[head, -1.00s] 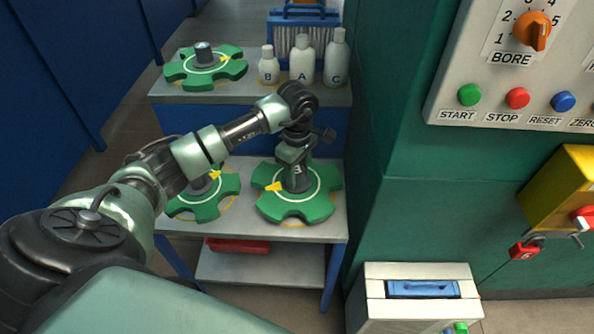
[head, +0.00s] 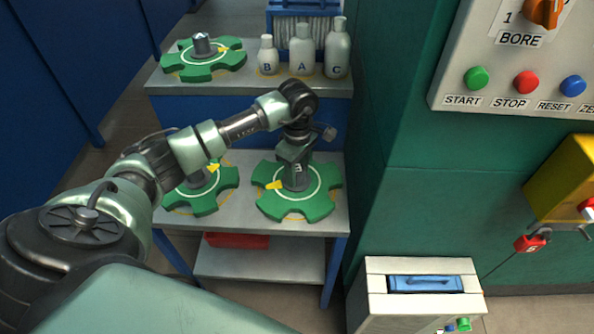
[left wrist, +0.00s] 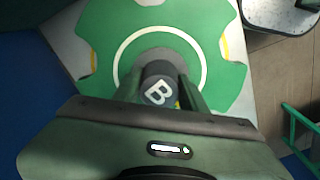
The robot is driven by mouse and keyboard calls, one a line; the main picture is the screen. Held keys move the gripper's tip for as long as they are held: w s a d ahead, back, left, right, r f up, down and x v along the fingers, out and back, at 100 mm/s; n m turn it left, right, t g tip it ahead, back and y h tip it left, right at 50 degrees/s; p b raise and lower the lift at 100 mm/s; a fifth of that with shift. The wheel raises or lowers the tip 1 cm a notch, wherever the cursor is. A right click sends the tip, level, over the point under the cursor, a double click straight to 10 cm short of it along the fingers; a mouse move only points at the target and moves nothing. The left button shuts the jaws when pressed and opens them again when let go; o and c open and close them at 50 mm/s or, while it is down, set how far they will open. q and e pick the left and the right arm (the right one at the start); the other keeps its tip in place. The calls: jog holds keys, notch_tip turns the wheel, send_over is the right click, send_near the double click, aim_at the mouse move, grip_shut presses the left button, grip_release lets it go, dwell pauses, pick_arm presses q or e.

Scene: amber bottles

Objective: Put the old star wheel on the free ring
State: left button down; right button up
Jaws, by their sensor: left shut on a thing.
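A green star wheel (head: 322,203) with a white circle, a yellow pointer and a dark hub lies flat at the right of the lower tabletop. It also shows in the left wrist view (left wrist: 225,75). In the wrist view the fingers (left wrist: 160,92) stand on either side of the hub. Parts of a yellow ring (left wrist: 226,46) show at the wheel's notches, under it. A second green wheel (head: 212,201) lies left of it, partly hidden by my arm. My right gripper is not in view.
A third green wheel (head: 190,72) lies on the raised back shelf, beside bottles B (head: 267,54), A (head: 302,50) and C (head: 337,50). A green machine wall (head: 390,140) stands close on the right. A red object (head: 237,240) is on the lower shelf.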

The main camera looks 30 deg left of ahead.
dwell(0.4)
pick_arm(q)
jog(key=shift+f+b, duration=0.25)
jog(key=shift+b, duration=0.2)
jog(key=c, duration=0.9)
grip_release()
jog(key=shift+o, duration=0.9)
jog(key=shift+f, duration=0.15)
notch_tip(320, 180, up, 8)
jog(key=shift+b, duration=0.3)
jog(key=shift+s, duration=0.1)
